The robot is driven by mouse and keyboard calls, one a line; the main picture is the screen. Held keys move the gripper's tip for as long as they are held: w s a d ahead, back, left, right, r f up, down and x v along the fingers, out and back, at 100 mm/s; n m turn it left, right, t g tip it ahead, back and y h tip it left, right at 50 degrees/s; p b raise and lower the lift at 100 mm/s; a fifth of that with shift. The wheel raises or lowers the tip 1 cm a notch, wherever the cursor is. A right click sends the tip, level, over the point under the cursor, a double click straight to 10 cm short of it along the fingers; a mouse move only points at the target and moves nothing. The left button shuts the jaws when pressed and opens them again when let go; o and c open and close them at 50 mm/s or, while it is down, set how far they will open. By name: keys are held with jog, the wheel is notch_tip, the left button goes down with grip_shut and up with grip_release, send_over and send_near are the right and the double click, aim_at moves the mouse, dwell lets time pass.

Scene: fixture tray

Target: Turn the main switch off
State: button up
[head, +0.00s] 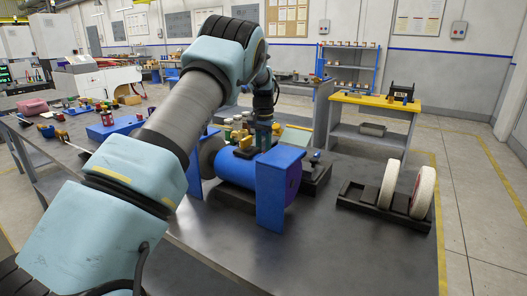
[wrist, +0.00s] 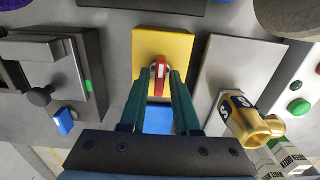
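The main switch appears in the wrist view as a yellow plate (wrist: 176,45) with a red handle (wrist: 160,75) that has a pale stripe and points roughly up and down the picture. My gripper (wrist: 157,80) is open. Its two dark green fingers stand on either side of the red handle, with a gap visible between them, and I cannot tell whether either touches it. In the head view my gripper (head: 264,128) points down behind a blue cylinder. My own arm crosses that view, and the switch cannot be made out there.
Right of the switch is a brass fitting (wrist: 255,120) on a grey plate, then a green button (wrist: 299,107). Left is a grey block (wrist: 40,60) with a black knob. In the head view a blue cylinder (head: 237,168) and a rack with white discs (head: 422,192) stand nearby.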

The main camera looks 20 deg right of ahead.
grip_shut()
jog(key=shift+m, duration=0.3)
jog(key=m, duration=0.7)
jog(key=m+p, duration=0.1)
jog(key=m, duration=0.4)
jog(key=shift+m+p, duration=0.5)
jog(key=shift+m, duration=2.2)
